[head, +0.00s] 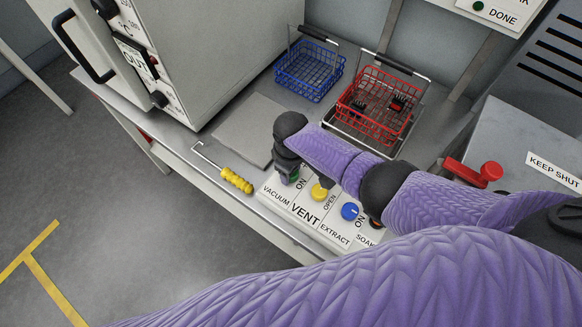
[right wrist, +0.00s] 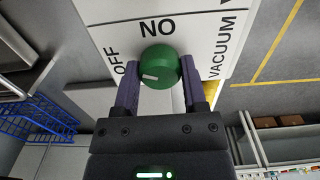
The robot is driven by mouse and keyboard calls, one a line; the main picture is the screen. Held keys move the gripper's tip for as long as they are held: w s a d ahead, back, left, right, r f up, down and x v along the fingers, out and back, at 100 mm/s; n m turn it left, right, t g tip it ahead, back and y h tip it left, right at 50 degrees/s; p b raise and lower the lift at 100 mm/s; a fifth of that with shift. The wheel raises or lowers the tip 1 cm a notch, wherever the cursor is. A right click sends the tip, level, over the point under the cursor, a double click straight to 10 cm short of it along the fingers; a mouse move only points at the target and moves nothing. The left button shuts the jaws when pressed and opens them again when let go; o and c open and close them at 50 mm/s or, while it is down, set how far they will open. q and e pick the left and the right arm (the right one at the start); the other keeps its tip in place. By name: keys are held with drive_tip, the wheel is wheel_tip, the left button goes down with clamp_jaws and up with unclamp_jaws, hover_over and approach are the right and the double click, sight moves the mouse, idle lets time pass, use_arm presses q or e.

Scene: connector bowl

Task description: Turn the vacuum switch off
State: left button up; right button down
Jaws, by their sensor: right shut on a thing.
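The vacuum switch is a green round knob (right wrist: 160,67) on a white panel, seen in the right wrist view. Its white mark points left in that view, toward the side with the OFF label. My right gripper (right wrist: 158,80) is shut on the knob, with one finger on each side. In the head view, the gripper (head: 288,172) is over the VACUUM end of the control panel (head: 305,214) and mostly hides the knob. My left gripper is not in view.
A yellow knob (head: 319,192) and a blue knob (head: 349,211) sit beside it on the panel. A yellow-handled hook (head: 236,180) lies near the bench edge. A blue basket (head: 309,72) and a red basket (head: 376,103) stand behind. A grey plate (head: 245,130) lies left.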

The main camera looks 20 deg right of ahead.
drive_tip(key=shift+n, duration=2.5)
drive_tip(key=c, duration=0.5)
unclamp_jaws()
drive_tip(key=o, duration=0.4)
drive_tip(key=shift+c, duration=0.2)
